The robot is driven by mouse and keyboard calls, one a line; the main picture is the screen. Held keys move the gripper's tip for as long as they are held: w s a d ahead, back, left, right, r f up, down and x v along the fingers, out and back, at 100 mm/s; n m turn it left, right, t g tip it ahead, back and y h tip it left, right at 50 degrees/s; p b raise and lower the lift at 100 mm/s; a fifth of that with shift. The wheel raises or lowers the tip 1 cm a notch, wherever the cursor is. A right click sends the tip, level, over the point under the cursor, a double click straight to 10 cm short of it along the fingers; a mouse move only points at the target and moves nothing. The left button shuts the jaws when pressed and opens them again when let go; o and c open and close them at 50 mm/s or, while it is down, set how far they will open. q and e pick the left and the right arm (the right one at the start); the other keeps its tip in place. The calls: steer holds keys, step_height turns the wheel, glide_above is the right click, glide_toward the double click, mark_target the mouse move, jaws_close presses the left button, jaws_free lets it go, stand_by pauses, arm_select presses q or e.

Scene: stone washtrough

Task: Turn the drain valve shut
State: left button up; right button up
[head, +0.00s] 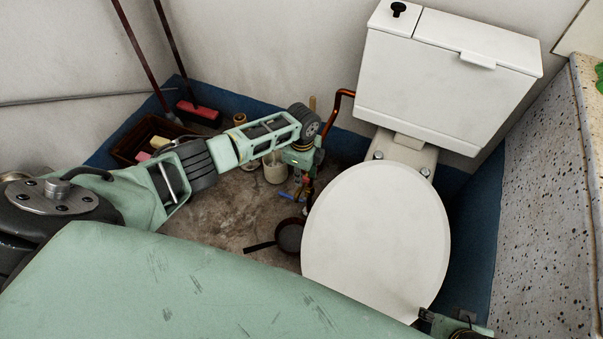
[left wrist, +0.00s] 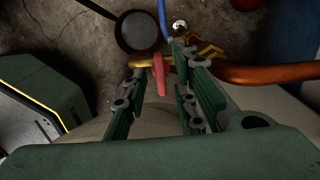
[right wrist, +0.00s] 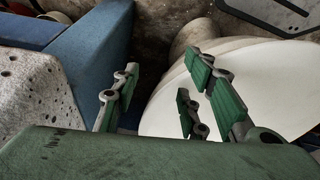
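The drain valve shows in the left wrist view as a red lever handle (left wrist: 160,78) on a brass body (left wrist: 206,50), joined to a copper pipe (left wrist: 265,75) on the right. A blue hose (left wrist: 163,20) runs up from beside it. My left gripper (left wrist: 163,88) is open, with the red handle between its fingertips; I cannot tell whether a finger touches it. In the head view my left gripper (head: 306,184) points down beside the toilet and largely hides the valve. My right gripper (right wrist: 165,85) is open and empty, by the toilet's front right.
The white toilet (head: 375,235) stands close to the right of my left gripper. A dark pan (head: 289,236) lies on the floor near it. A pale cup (head: 274,168), a brown crate (head: 130,150) and a red brush (head: 199,112) stand further left. A speckled stone trough (head: 545,200) bounds the right.

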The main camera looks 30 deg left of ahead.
arm_select(q)
step_height(320, 180, up, 12)
stand_by(0.8)
stand_by(0.4)
